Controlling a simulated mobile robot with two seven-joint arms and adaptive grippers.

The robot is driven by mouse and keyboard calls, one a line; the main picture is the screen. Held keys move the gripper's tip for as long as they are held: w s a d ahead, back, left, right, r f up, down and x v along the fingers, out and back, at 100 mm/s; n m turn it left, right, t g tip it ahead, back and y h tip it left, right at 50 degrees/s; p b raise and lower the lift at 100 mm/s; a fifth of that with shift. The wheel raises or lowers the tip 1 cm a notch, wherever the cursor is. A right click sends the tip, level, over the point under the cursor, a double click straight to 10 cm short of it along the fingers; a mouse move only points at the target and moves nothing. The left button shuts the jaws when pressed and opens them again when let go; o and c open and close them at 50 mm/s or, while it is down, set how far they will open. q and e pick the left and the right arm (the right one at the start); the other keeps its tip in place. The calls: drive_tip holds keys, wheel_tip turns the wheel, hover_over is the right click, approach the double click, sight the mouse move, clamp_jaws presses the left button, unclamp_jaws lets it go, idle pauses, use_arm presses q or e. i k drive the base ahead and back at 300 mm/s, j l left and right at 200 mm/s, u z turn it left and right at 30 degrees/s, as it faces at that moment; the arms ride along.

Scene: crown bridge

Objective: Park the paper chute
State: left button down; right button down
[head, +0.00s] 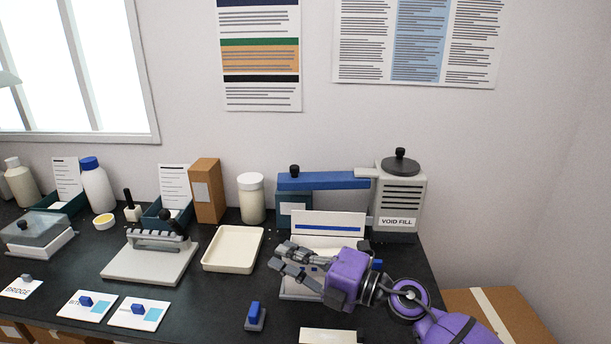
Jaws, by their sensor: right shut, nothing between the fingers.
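The void fill machine (400,206), a grey unit with vents, a label and a black knob on its lid, stands at the back right of the bench. A long blue bar (330,181), which looks like the paper chute, extends left from it. A black knob (294,170) stands up at the bar's left end, above a teal-grey block (293,212). I cannot tell whether the bar rests on that block. My right gripper (277,257) is shut and empty, in front of and below the bar, apart from it. My left gripper is out of view.
A white panel with a blue stripe (328,222) stands behind my right gripper. An empty cream tray (233,249), white jar (251,200) and brown box (206,190) are to the left. A small blue-topped block (255,314) sits in front. The wall closes the back.

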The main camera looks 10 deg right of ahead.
sight(293, 181)
drive_tip(key=i+l, duration=0.65)
drive_tip(key=l, duration=0.2)
